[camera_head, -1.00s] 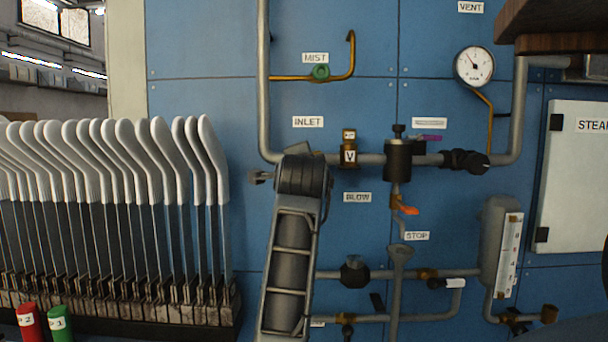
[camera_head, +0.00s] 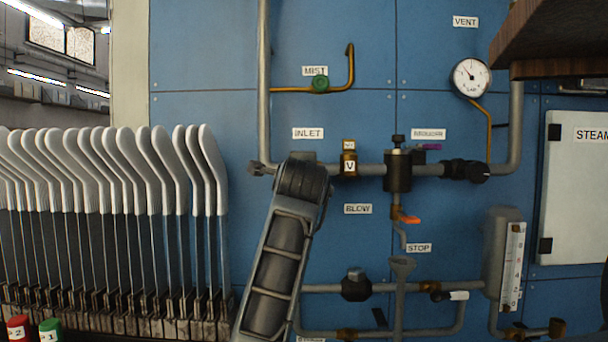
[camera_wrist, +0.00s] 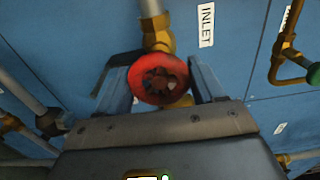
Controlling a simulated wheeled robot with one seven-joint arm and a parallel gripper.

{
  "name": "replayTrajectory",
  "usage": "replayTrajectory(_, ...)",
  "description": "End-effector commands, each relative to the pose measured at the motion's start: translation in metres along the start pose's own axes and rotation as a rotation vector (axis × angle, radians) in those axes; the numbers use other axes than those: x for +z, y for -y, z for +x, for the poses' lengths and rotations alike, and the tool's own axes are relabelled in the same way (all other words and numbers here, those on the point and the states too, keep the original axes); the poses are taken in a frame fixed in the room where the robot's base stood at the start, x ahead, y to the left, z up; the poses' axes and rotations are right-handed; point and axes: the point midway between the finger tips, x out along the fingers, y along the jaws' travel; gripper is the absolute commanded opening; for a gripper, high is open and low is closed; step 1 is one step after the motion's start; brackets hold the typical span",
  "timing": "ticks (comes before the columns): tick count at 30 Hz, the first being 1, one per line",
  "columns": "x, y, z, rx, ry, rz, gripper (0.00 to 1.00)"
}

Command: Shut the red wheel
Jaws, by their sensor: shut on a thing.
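The red wheel (camera_wrist: 138,77) shows in the wrist view as a round red handwheel on a brass valve (camera_wrist: 157,32) beside the INLET label (camera_wrist: 206,25). My gripper (camera_wrist: 160,84) has one finger on each side of the wheel and is shut on it. In the head view the red wheel and my fingers are hidden behind my arm, below the INLET label (camera_head: 308,133).
A green handwheel (camera_head: 320,85) sits on the MIST pipe, above and right of my arm. White sock forms (camera_head: 150,170) stand in a row at left. A brown shelf (camera_head: 560,45) juts in at top right.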

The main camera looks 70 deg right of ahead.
Motion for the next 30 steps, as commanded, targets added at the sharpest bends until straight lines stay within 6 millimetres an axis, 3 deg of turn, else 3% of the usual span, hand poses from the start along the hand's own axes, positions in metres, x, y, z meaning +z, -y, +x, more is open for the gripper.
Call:
replayTrajectory(4,-0.001,-0.003,0.001,0.006,-0.002,-0.003,0.38)
replayTrajectory(5,-0.001,-0.003,0.001,0.006,-0.002,-0.003,0.71)
replayTrajectory(11,-0.001,-0.002,0.0,0.003,-0.002,-0.003,0.9)
replayTrajectory(20,0.0,0.0,-0.004,0.001,-0.001,-0.002,0.9)
replayTrajectory(30,0.001,0.0,-0.054,0.001,0.002,-0.004,0.9)
